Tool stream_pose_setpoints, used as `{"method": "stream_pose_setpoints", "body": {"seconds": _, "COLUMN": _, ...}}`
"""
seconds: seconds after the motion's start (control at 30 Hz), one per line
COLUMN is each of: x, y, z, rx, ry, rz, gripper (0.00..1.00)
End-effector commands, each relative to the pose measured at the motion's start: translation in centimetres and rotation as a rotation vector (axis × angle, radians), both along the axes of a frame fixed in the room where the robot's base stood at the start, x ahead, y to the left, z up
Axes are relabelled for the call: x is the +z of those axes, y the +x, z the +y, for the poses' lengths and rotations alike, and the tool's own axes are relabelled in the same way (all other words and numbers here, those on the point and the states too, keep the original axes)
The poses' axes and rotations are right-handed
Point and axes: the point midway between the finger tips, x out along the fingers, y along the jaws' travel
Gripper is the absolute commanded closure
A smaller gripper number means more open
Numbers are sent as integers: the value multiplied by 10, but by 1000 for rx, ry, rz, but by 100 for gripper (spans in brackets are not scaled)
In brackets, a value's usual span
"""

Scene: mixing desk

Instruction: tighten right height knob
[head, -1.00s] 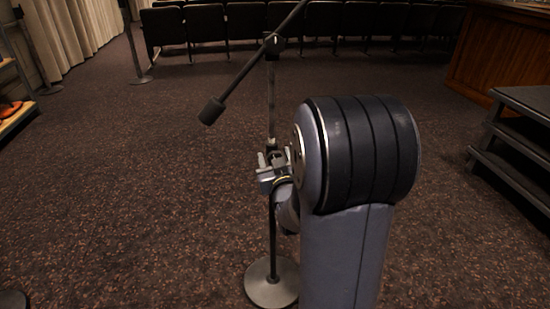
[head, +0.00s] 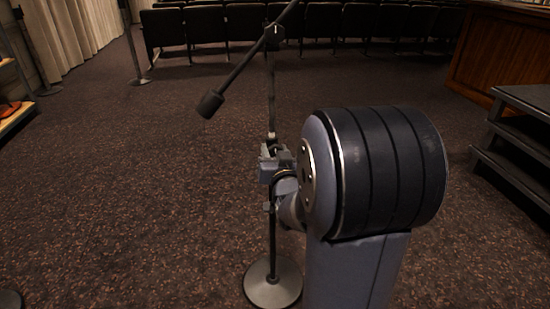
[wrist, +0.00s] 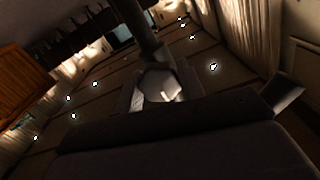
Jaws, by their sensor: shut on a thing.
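A microphone stand has a dark upright pole (head: 271,95), a round grey base (head: 272,284) on the carpet and a slanted boom (head: 245,72) with a dark counterweight at its lower left end. My gripper (head: 271,160) is at the pole's mid-height joint, shut on the height knob there. The knob is mostly hidden by the gripper in the head view. In the wrist view, a pale rounded part (wrist: 160,84), apparently the knob, sits below the dark pole (wrist: 138,28). That view is dark, so the finger contact is hard to make out.
A row of dark seats (head: 330,22) stands at the back. Dark steps (head: 518,130) and a wooden counter (head: 490,50) are at the right. A shelf (head: 15,115) is at the left edge. Carpet left of the stand is clear.

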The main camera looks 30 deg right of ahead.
Motion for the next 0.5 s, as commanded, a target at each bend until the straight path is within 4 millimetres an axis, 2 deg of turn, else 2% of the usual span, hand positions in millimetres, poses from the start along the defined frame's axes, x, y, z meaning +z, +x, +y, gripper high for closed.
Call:
{"method": "stream_pose_setpoints", "body": {"seconds": 0.17, "x": -1, "y": 0, "z": 0, "rx": 0, "ry": 63, "rz": -18, "gripper": 86}}
{"method": "stream_pose_setpoints", "body": {"seconds": 0.47, "x": 0, "y": 0, "z": 0, "rx": 0, "ry": 69, "rz": -19, "gripper": 86}}
{"method": "stream_pose_setpoints", "body": {"seconds": 0.5, "x": 0, "y": 0, "z": 0, "rx": 0, "ry": 69, "rz": -19, "gripper": 60}}
